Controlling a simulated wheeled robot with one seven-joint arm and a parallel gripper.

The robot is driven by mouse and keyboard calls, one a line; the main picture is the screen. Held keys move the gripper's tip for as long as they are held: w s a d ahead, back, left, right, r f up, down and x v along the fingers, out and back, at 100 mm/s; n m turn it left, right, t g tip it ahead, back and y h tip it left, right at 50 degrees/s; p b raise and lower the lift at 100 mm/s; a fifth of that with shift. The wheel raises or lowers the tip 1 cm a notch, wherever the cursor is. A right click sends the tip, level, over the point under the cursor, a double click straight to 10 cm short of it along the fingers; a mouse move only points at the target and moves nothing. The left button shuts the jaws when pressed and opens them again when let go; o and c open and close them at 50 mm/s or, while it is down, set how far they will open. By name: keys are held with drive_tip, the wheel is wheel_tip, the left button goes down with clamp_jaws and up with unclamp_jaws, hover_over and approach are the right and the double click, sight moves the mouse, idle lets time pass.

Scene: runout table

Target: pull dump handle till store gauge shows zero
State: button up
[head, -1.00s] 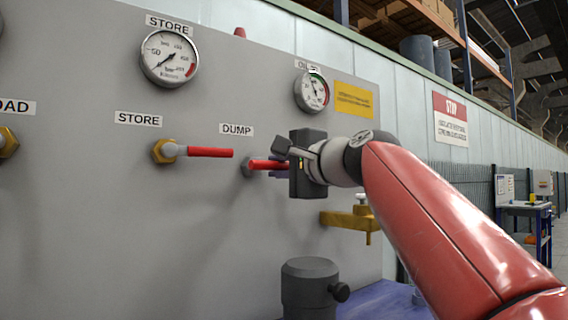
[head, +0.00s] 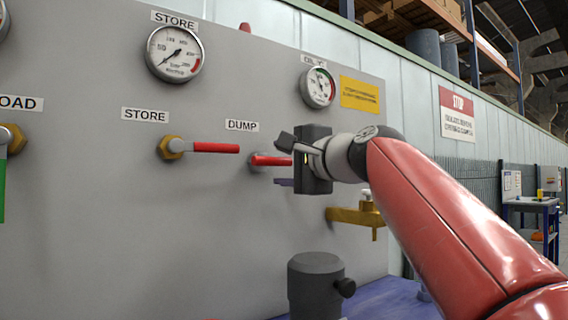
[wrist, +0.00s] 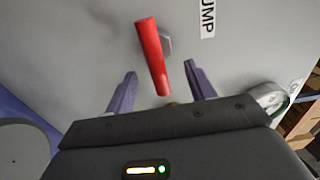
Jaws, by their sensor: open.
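The red dump handle (head: 270,160) sticks out to the right from its valve under the DUMP label. In the wrist view the handle (wrist: 153,58) has its free end between the two purple fingers of my gripper (wrist: 164,82), with a gap on each side. My gripper (head: 286,168) is open at the handle's right end in the head view, and its dark body hides part of the fingers. The store gauge (head: 174,53) is at upper left under a STORE label. Its needle points to the lower left; the exact reading is too small to tell.
A red store handle (head: 215,148) on a brass valve sits left of the dump handle. A second gauge (head: 318,87) is above my gripper. A brass tap (head: 357,215) is below right, and a dark cylinder (head: 315,285) stands below.

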drive_tip(key=b+v, duration=0.2)
drive_tip(key=v, duration=0.6)
drive_tip(key=shift+s+d, duration=0.25)
